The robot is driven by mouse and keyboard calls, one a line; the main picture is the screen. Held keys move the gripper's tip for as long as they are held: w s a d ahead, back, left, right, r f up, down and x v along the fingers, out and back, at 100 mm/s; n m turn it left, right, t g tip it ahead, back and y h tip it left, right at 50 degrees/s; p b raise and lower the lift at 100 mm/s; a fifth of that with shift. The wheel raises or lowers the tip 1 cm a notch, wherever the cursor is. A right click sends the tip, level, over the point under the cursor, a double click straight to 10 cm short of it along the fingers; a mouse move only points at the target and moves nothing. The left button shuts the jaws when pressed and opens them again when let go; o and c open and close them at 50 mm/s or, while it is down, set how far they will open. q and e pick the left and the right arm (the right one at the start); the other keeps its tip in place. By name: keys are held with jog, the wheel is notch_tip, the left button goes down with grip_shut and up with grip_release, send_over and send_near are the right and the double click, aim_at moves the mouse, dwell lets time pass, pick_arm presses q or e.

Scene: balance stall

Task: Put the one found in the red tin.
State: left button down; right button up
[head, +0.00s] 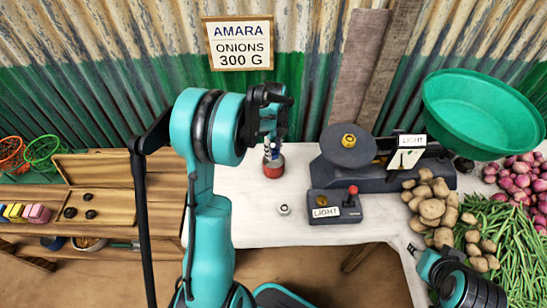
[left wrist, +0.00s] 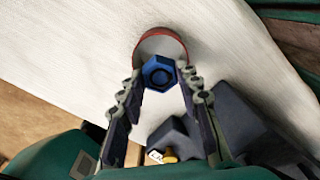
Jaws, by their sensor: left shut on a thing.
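A blue hex nut (left wrist: 160,72) sits between the fingertips of my left gripper (left wrist: 160,84), which is shut on it. In the head view my left gripper (head: 270,125) points down over the red tin (head: 273,171), with the blue nut just above the tin's opening. In the left wrist view the tin's red rim (left wrist: 160,33) shows behind the nut. I cannot tell whether the nut is inside the rim. Part of my right arm shows at the lower right of the head view; its fingers are not clear.
A scale (head: 375,174) holds a brass nut (head: 349,140) on its round plate. A box with a red knob (head: 337,205) stands in front, and a pale nut (head: 284,209) lies left of it. Potatoes (head: 432,207), beans and onions crowd the right. A wooden tray (head: 95,170) is left.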

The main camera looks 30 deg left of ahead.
aim_at(273, 151)
pick_arm(q)
notch_tip(273, 151, down, 3)
jog(key=shift+f+b, duration=0.15)
jog(key=shift+b, duration=0.4)
jog(key=shift+f+b, duration=0.45)
jog(key=shift+f, duration=0.05)
jog(key=c, duration=1.1)
grip_release()
jog(key=shift+o, duration=0.2)
jog(key=shift+r, duration=0.1)
